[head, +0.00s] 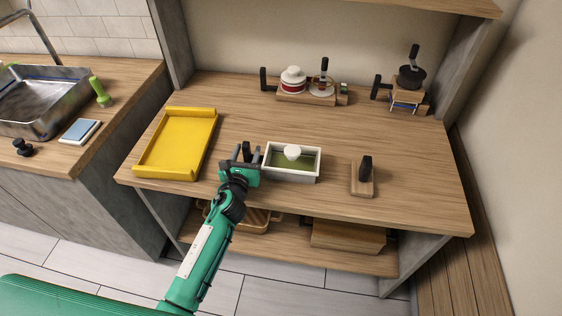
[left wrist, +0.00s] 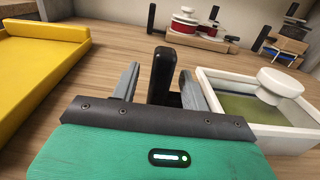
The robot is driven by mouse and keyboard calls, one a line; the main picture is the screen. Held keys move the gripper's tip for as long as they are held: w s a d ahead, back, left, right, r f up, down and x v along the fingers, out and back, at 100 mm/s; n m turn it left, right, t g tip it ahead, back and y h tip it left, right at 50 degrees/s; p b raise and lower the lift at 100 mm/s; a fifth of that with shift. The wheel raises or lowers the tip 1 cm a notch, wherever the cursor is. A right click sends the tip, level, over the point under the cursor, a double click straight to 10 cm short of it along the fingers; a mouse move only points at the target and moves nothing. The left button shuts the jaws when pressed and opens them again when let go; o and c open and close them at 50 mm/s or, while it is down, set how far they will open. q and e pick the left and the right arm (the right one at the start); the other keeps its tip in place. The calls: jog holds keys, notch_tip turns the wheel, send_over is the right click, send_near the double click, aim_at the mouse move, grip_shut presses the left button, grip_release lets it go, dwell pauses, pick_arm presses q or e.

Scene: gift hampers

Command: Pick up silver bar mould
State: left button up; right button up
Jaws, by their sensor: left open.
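The box that best matches the silver bar mould (head: 317,172) stands near the table's front edge, with grey outer sides, a white rim, green inside and a white knob on top. It is also at the right of the left wrist view (left wrist: 240,108). A black upright handle (left wrist: 164,72) stands at its left end; whether it joins the box is hidden. My left gripper (head: 246,153) is open, just left of the box, with its fingers on either side of the black handle and no clear contact. My right gripper is not in view.
A yellow tray (head: 149,170) lies left of my gripper. A wooden block with a black handle (head: 362,188) stands to the right. At the back are a wooden stand with red and white pots (head: 306,98) and another with a black pot (head: 411,76). The table's middle is clear.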

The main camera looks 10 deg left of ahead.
pick_arm(q)
jog(key=shift+w, duration=0.1)
grip_shut()
jog(key=shift+r, duration=0.15)
